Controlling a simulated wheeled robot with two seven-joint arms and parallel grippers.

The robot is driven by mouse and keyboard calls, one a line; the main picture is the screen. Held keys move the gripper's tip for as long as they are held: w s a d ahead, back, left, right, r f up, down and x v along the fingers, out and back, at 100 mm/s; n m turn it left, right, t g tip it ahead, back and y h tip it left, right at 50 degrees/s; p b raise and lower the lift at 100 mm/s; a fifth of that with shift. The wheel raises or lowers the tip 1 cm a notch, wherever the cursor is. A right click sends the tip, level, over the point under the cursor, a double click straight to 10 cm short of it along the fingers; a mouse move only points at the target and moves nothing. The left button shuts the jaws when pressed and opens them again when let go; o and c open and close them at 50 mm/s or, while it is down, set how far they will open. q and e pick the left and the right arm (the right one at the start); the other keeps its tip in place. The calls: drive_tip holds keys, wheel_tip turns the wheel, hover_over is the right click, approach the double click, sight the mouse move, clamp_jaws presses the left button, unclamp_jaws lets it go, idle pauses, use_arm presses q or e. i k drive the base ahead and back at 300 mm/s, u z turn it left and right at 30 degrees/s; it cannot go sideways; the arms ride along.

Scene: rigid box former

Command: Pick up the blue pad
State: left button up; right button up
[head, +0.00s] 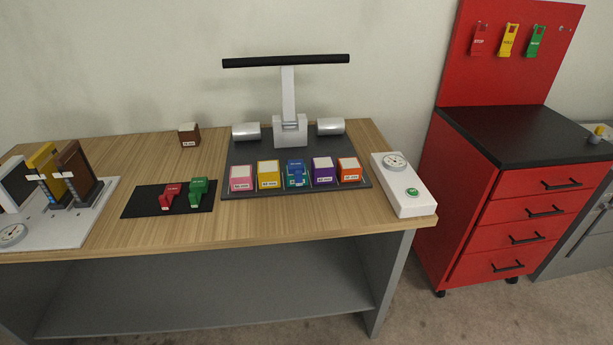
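The blue pad (294,180) is a small block in the middle of a row of coloured blocks on the black base plate of the press-like machine. Unlike its neighbours, its top is mostly covered by a blue piece, and little white shows. A pink block (241,184) and a yellow block (268,181) stand to its left. A purple block (322,176) and an orange block (348,175) stand to its right. Neither of my grippers is in view.
The machine's black bar (286,61) rises behind the row, with silver cylinders (246,132) either side of its post. A black mat (143,202) holds red and green pieces. A white gauge box (404,190) stands right. A brown block (189,140) sits back left.

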sight(296, 167)
drive_tip(key=z, duration=1)
drive_tip(key=i, duration=0.85)
drive_tip(key=u, duration=2.3)
